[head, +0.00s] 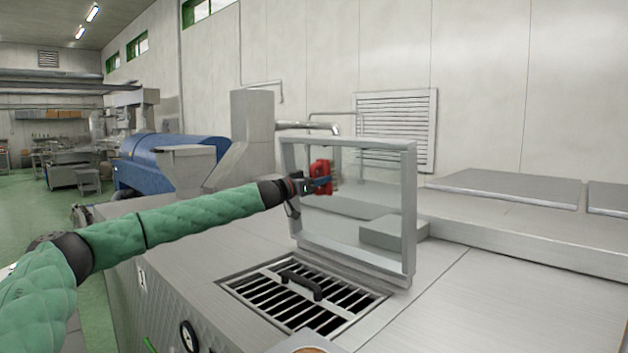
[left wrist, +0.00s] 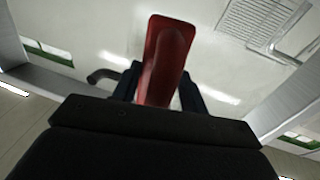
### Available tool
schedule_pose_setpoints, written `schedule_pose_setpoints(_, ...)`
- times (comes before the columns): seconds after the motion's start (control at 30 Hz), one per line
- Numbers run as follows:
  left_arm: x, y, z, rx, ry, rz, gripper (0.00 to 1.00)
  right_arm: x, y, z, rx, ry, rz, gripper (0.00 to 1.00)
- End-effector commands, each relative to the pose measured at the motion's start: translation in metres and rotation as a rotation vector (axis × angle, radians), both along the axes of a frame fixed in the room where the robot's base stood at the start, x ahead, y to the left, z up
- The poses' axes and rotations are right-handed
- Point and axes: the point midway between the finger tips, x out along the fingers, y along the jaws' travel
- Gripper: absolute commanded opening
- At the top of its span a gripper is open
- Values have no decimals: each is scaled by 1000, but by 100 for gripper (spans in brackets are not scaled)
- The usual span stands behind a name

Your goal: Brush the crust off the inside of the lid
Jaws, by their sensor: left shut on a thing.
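The lid (head: 410,215) stands open and upright on the steel machine top, a grey metal frame around a clear pane. My left gripper (head: 313,185) is at the left part of the pane, shut on a red brush (head: 322,170). In the left wrist view the red brush (left wrist: 163,65) sticks up between the dark fingers of my left gripper (left wrist: 158,88); its bristles are hidden there. I cannot tell whether the bristles touch the pane. No crust can be made out clearly on the pane. My right gripper is not in view.
Below the lid is an opening with a barred grate (head: 258,291) and a black handle (head: 300,283). A steel block (head: 393,235) lies behind the pane. A hopper (head: 187,168) and a blue machine (head: 150,178) stand to the left.

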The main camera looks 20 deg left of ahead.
Motion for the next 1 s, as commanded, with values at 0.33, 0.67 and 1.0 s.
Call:
schedule_pose_setpoints(0.33,-6,-15,0,1,-1,0,10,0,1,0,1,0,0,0)
schedule_pose_setpoints(0.67,-12,-34,0,-1,0,-1,10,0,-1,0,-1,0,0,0)
schedule_pose_setpoints(1.0,-17,-48,1,0,-1,-1,10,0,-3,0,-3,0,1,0)
